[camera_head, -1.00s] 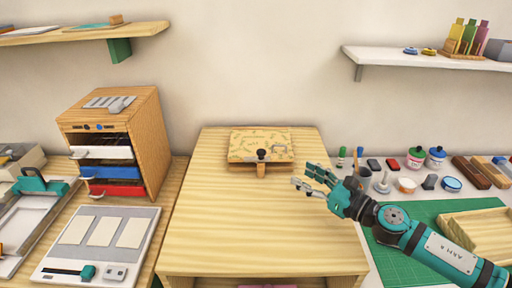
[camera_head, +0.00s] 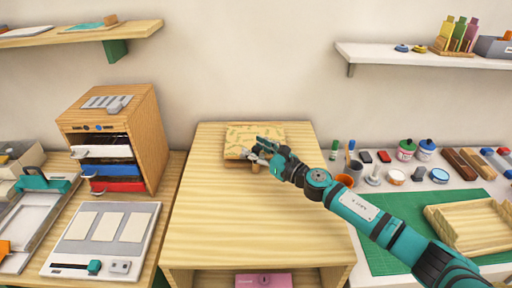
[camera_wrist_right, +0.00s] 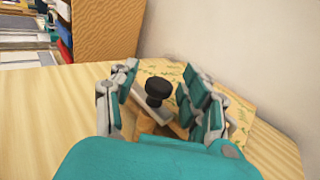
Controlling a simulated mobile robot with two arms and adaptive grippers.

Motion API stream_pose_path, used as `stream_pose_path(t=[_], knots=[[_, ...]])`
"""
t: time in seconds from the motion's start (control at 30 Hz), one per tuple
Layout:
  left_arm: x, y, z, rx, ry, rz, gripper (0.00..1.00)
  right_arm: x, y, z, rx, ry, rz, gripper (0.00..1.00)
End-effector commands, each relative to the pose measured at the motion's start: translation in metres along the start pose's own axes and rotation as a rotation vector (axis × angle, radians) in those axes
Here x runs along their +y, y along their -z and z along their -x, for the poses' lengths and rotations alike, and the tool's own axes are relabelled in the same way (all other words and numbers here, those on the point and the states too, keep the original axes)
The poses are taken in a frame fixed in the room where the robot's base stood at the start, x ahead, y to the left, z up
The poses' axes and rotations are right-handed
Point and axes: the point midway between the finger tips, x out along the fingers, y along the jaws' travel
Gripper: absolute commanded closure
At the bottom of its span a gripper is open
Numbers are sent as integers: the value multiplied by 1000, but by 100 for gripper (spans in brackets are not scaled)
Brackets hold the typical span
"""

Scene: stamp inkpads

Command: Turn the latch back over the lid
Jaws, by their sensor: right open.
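The box with a yellow patterned lid (camera_head: 240,135) sits on the wooden cabinet top, and its lid lies flat. The lid also shows in the right wrist view (camera_wrist_right: 166,71). The latch (camera_wrist_right: 150,107) is a grey bar with a black knob (camera_wrist_right: 158,90) at the box's front edge. My right gripper (camera_head: 259,150) is open at the front of the box and covers the latch in the head view. In the right wrist view my right gripper (camera_wrist_right: 160,92) has its fingers on either side of the knob, apart from it. My left gripper is not in view.
The cabinet top (camera_head: 220,215) is clear in front of the box. A drawer unit (camera_head: 115,135) stands to the left, near a white tray (camera_head: 100,240). To the right lie a green mat (camera_head: 390,260), a wooden tray (camera_head: 470,230) and several ink pots.

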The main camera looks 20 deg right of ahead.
Motion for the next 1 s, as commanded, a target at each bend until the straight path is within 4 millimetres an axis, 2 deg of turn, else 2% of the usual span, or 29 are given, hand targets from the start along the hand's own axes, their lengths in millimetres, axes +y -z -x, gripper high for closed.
stream_pose_path(t=[0.27, 0.6, 0.63, 1.0], knots=[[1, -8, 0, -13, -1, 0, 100, 0, 0, -1, 1, 0, 0, 54], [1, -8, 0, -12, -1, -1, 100, 0, 0, -1, 0, 0, 0, 98], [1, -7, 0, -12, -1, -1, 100, 0, 0, 0, 0, 0, 0, 100], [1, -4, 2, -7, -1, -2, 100, 0, 0, 0, 2, 5, 0, 100]])
